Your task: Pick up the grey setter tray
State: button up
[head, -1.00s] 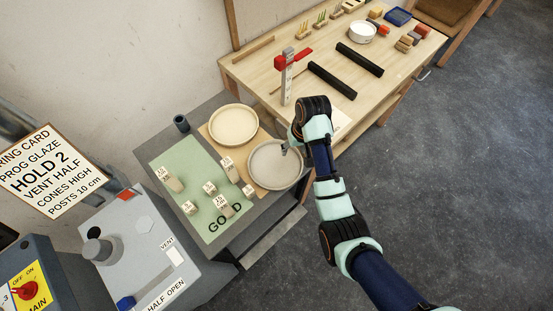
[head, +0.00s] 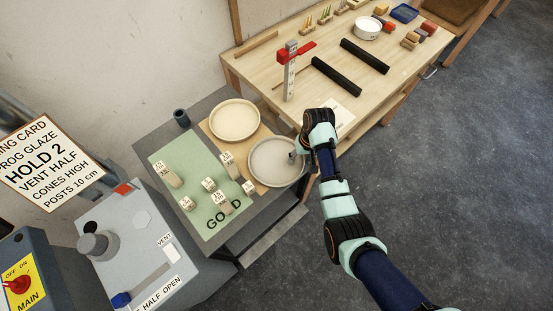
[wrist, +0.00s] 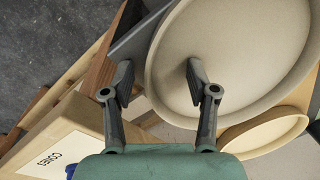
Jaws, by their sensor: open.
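The grey setter tray (head: 272,163) is a shallow round dish with a raised rim, lying flat at the right end of the grey stand. It fills much of the wrist view (wrist: 240,50). My gripper (head: 294,155) is at the tray's right rim in the head view. In the wrist view my gripper (wrist: 158,78) is open and empty, with one finger over the inside of the tray and the other outside its rim. I cannot tell whether either finger touches the tray.
A cream round tray (head: 234,120) sits close behind the grey one on a tan board. Several labelled posts (head: 208,185) stand on the green mat (head: 190,208) to the left. The wooden bench (head: 330,105) is right behind my gripper, with a card and black bars on it.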

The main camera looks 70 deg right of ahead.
jog(key=shift+c, duration=0.3)
grip_shut()
dwell(0.6)
